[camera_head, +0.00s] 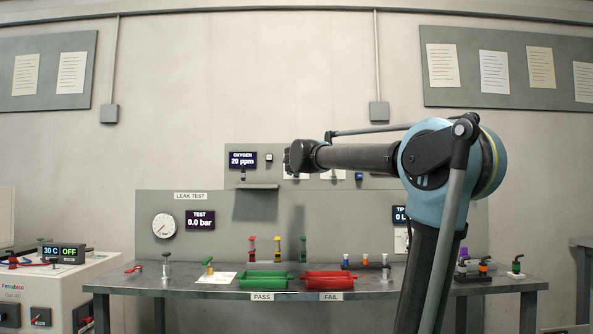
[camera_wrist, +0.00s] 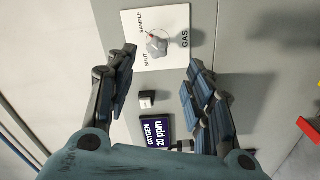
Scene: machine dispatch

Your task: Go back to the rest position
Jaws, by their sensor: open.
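My gripper (camera_wrist: 163,82) is open in the wrist view, with nothing between its two dark fingers. Beyond the fingers is a white gas plate (camera_wrist: 178,53) with a grey selector knob (camera_wrist: 157,44) and the words SAMPLE, SHUT and GAS. The oxygen display (camera_wrist: 157,132) reads 20 ppm and shows between the fingers, below a small dark button block (camera_wrist: 147,99). In the head view my arm stretches left across the panel, and its dark wrist end (camera_head: 300,156) is in front of the upper panel. The fingers cannot be made out there.
The bench (camera_head: 215,288) carries a green PASS tray (camera_head: 264,284), a red FAIL tray (camera_head: 329,285) and several small valves. A leak test panel (camera_head: 150,205) with a gauge (camera_head: 164,226) stands behind. A chiller unit (camera_head: 45,290) is at the left.

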